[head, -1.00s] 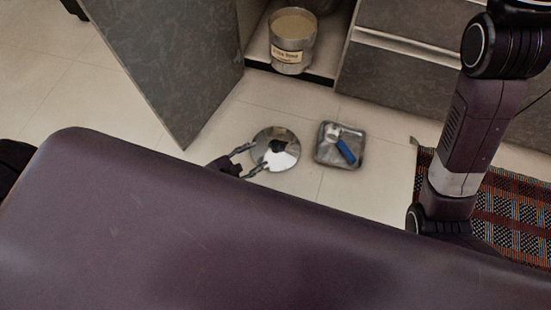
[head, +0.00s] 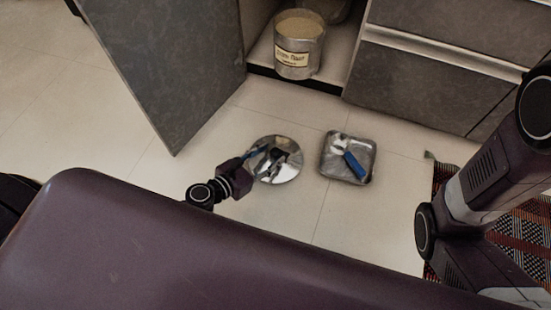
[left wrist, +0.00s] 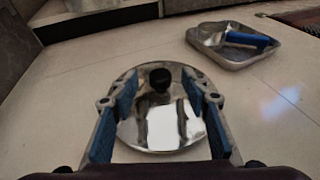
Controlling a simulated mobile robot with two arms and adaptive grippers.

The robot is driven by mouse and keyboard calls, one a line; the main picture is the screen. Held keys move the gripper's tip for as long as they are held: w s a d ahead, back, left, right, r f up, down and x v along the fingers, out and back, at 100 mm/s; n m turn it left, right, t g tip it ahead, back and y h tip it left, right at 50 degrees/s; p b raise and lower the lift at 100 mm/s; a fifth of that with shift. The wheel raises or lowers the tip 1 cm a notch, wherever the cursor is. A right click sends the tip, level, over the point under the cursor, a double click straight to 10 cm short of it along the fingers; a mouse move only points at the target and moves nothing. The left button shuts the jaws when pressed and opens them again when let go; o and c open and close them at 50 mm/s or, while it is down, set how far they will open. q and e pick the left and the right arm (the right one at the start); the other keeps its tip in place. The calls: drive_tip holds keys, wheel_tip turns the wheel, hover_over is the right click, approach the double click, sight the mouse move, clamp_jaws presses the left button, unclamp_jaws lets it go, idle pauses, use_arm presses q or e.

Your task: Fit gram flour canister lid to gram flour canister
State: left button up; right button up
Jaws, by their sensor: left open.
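The gram flour canister (head: 297,50), a clear round container with a paper label and pale flour inside, stands upright in the open cupboard and has no lid on it. The lid (head: 287,172) is a shiny round metal disc lying on the floor; its dark knob (left wrist: 160,78) points up in the left wrist view. My left gripper (head: 266,158) is open at the lid, its blue-padded fingers on either side of the knob in the left wrist view. Whether they touch the lid I cannot tell. My right arm shows at right, but its gripper is out of view.
A metal tray (head: 366,142) with a blue-handled tool (head: 354,164) lies on the floor right of the lid. The open cupboard door (head: 175,75) stands at left, drawers (head: 430,85) at right. A patterned rug (head: 505,230) lies at far right.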

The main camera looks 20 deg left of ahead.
sight(272, 154)
use_arm(q)
drive_tip(key=shift+x, duration=1.55)
drive_tip(key=shift+f, duration=0.1)
drive_tip(key=shift+c, duration=0.2)
clamp_jaws()
